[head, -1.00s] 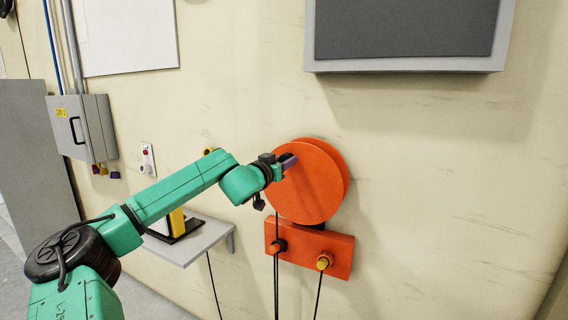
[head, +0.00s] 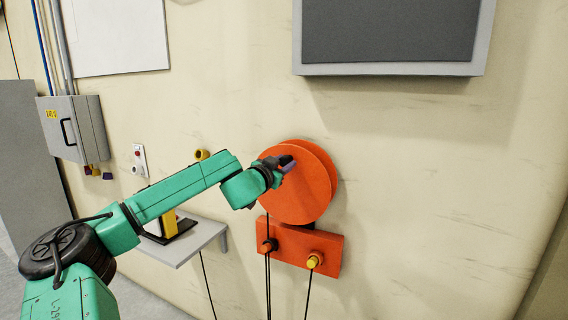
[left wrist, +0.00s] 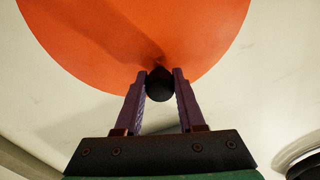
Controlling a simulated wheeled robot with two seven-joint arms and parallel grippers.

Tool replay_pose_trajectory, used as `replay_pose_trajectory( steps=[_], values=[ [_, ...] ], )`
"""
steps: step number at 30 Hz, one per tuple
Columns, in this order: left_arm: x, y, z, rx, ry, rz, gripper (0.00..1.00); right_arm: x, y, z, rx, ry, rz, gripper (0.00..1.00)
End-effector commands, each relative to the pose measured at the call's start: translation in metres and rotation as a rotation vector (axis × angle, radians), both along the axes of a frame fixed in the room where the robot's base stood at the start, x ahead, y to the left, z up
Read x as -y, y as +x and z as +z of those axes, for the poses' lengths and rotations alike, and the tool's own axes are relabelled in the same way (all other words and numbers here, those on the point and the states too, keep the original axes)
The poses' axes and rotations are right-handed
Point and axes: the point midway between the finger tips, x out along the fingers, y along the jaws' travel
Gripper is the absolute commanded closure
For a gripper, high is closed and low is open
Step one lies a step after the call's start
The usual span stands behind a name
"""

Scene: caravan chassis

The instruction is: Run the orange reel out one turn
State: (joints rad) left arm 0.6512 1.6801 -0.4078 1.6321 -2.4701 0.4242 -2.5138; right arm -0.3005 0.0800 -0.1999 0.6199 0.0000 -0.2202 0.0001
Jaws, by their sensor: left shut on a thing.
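The orange reel (head: 312,190) is a thick disc on the wall, above an orange bracket plate (head: 325,247). In the head view my left gripper (head: 286,164) is at the upper left part of the reel's face. In the left wrist view the two purple fingers of my left gripper (left wrist: 160,84) are on either side of a dark rounded handle (left wrist: 160,92) in front of the orange face, shut on it. In the head view the gripper hides this handle. My right gripper is out of view.
A grey shelf (head: 190,243) with a black and yellow item is at left. A grey-framed panel (head: 390,35) is above. The wall at right is bare.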

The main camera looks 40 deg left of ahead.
Motion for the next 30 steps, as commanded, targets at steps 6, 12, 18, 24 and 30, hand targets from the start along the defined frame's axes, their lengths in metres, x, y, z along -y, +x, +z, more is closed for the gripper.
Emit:
replay_pose_trajectory(
  steps=[6,12,18,24,30],
  values=[
    [0.001,0.0,-0.003,-0.005,-0.004,-0.001,0.31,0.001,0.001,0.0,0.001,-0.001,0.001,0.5],
    [0.0,0.0,-0.002,-0.003,-0.003,-0.001,0.31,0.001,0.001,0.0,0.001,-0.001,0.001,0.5],
    [0.001,-0.005,-0.003,0.0,0.001,0.0,0.31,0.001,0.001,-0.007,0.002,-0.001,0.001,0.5],
    [0.009,-0.028,-0.008,-0.003,0.005,0.001,0.31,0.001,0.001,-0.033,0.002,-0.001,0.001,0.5],
    [0.022,-0.066,-0.006,0.0,0.005,0.002,0.31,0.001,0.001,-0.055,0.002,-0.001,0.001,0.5]
  ],
)
